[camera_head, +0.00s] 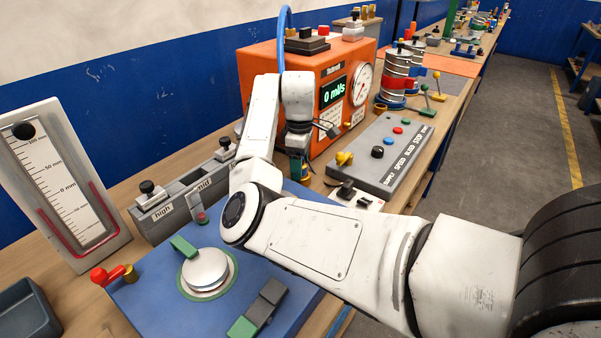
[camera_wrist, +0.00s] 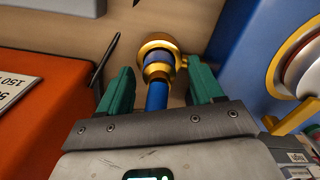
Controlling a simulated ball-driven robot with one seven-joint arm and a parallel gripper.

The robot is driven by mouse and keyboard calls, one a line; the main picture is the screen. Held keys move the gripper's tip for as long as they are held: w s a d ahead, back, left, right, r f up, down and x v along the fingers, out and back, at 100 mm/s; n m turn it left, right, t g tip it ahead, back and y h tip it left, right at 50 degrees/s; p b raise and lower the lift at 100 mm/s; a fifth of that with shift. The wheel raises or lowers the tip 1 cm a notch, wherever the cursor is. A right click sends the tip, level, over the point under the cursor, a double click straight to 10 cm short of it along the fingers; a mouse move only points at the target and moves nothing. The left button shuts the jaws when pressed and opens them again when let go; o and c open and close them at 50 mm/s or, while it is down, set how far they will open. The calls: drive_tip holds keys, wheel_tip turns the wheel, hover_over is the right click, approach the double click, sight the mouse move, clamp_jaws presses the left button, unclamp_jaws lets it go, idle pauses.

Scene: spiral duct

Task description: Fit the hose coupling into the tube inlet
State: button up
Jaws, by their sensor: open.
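My gripper (camera_wrist: 160,72) is open, with its two green fingers on either side of a blue hose that ends in a brass coupling (camera_wrist: 155,53). Gaps show between the fingers and the hose, so nothing is gripped. In the head view my gripper (camera_head: 300,150) points down just in front of the orange box, and my wrist hides most of it. A blue-and-brass piece (camera_head: 298,170) shows below it. A blue hose (camera_head: 282,35) arches down behind my wrist. I cannot tell which opening is the tube inlet.
The orange flow-meter box (camera_head: 335,130) stands close behind my gripper. A grey button panel (camera_head: 383,160) lies to the right. A blue base plate (camera_head: 165,300) with a metal dome (camera_head: 205,268) is in front. A gauge board (camera_head: 60,190) stands at the left.

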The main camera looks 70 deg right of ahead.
drive_tip(key=shift+c, duration=0.4)
clamp_jaws()
idle(0.4)
